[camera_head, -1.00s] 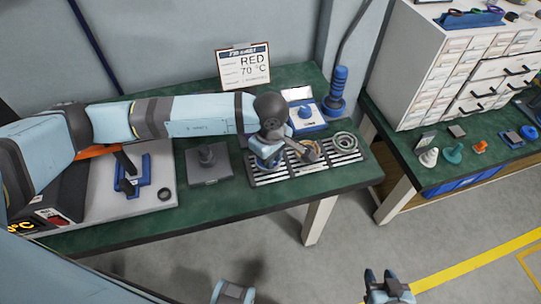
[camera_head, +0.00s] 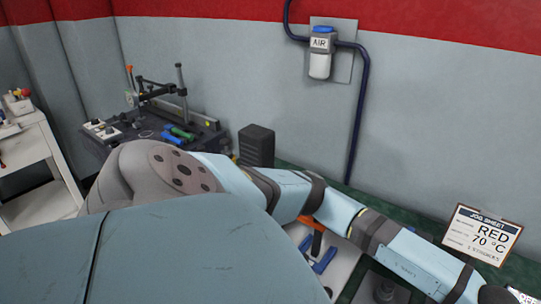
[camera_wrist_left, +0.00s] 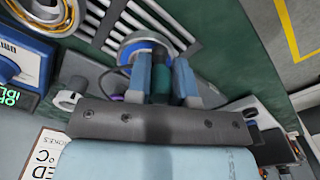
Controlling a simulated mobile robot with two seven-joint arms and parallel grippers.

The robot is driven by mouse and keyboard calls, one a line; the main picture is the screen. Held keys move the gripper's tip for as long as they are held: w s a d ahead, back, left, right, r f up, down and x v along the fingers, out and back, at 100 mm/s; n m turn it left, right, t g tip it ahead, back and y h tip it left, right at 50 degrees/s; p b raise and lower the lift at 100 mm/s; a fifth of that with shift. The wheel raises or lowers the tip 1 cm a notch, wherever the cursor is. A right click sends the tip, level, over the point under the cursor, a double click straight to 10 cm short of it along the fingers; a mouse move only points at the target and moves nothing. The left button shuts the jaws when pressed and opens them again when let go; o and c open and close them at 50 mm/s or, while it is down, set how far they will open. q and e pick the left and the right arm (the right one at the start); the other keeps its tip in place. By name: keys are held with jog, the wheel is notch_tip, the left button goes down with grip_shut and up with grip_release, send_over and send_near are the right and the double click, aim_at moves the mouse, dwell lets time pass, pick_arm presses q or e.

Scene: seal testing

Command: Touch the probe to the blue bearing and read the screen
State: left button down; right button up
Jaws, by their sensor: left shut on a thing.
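In the left wrist view my left gripper (camera_wrist_left: 161,80) is shut on a dark teal handle (camera_wrist_left: 160,77), which looks like the probe. Its tip is hidden. Beyond the fingers lies a blue-rimmed ring (camera_wrist_left: 128,47), seemingly the blue bearing, on the slotted rack (camera_wrist_left: 100,22). The fingers overlap the ring in this view; I cannot tell whether the probe touches it. A small display with green letters (camera_wrist_left: 10,98) is cut off at the left edge. In the head view my left arm reaches to the lower right, its gripper out of frame. My right gripper is not seen.
The job sheet (camera_head: 482,236) reads RED 70 °C and stands at the bench's back. A black bench with tools (camera_head: 150,125) is at the back left. An air unit (camera_head: 320,55) hangs on the wall. A metal ring (camera_wrist_left: 45,10) lies near the rack.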

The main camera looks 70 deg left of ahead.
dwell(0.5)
pick_arm(q)
jog(key=c, duration=0.9)
grip_release()
jog(key=shift+r+p, duration=1.35)
jog(key=shift+r, duration=2.15)
